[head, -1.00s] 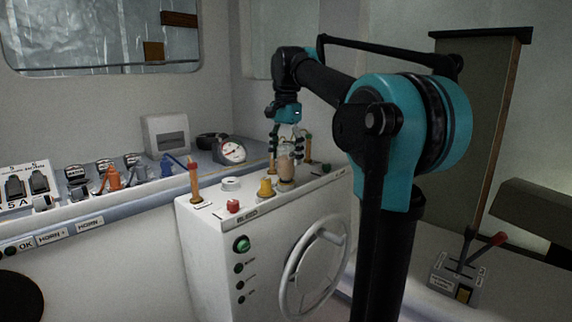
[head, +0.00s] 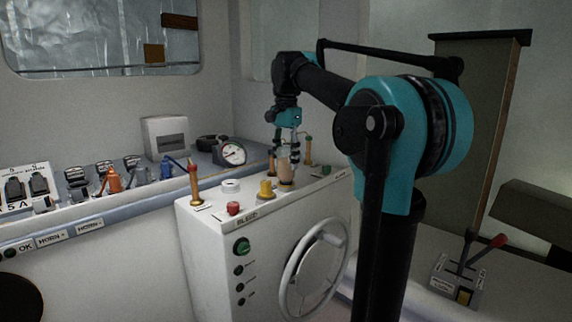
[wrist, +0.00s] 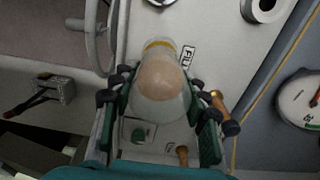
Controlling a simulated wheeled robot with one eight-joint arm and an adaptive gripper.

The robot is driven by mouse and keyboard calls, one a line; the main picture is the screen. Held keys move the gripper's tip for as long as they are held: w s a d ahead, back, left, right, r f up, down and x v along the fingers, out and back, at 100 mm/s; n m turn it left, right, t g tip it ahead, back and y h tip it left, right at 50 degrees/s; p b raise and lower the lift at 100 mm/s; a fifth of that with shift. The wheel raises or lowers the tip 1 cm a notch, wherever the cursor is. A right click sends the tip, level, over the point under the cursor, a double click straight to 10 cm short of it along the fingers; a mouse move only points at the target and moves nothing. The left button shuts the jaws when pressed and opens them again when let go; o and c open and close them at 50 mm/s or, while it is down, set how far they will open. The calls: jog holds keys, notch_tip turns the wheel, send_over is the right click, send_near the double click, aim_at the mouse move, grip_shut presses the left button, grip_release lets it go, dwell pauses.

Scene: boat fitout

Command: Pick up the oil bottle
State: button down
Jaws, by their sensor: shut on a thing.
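The oil bottle (head: 284,165) is a clear bottle with tan-brown contents, standing at the back part of the white console top. In the wrist view the bottle (wrist: 160,88) fills the space between the fingers, seen from above. My gripper (head: 288,150) points down over it, with its fingers around its upper part. In the wrist view my gripper (wrist: 163,100) has dark pads close against both sides of the bottle, shut on it. A gap under the bottle cannot be made out.
The white console (head: 215,225) carries a yellow knob (head: 266,188), a red button (head: 233,208), a white ring (head: 231,186) and brass-coloured upright levers (head: 194,182) near the bottle. A wheel (head: 315,268) is on its front. A gauge (head: 232,153) stands behind, left.

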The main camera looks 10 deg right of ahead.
notch_tip(320, 180, up, 20)
dwell(0.6)
dwell(0.4)
